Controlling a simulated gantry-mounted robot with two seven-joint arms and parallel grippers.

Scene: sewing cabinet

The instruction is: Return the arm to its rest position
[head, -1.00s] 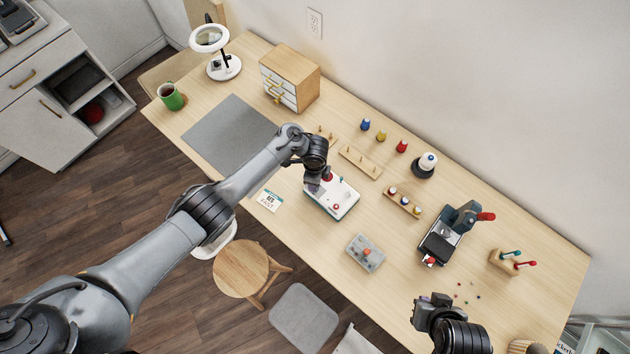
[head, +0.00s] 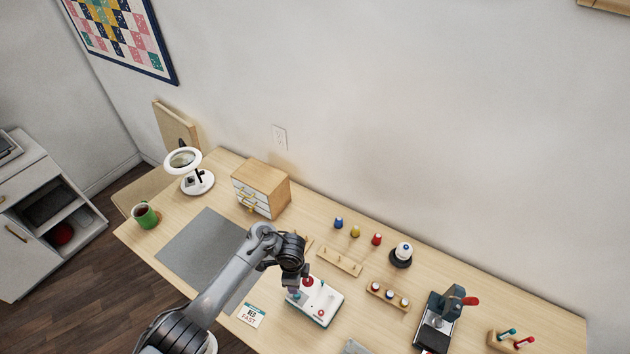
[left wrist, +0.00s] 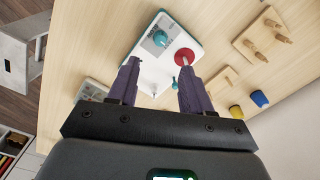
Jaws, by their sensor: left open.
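My left arm comes in from the lower left of the head view. Its gripper (head: 296,294) hangs over the left part of a white box device with teal edges (head: 326,300). In the left wrist view, the gripper (left wrist: 157,72) has its two purple fingers apart with nothing between them. The device (left wrist: 150,58) lies beyond the fingertips there, with a red disc (left wrist: 184,57) close to the right fingertip and a teal knob (left wrist: 160,38). I cannot tell whether that fingertip touches the disc. My right gripper is out of view.
A pegged wooden rack (head: 340,262) and several spools stand behind the device. A small drawer cabinet (head: 262,188), a ring lamp (head: 184,160) and a green mug (head: 145,215) are farther left. A card (head: 250,315) lies left of the device. The grey mat (head: 203,240) is bare.

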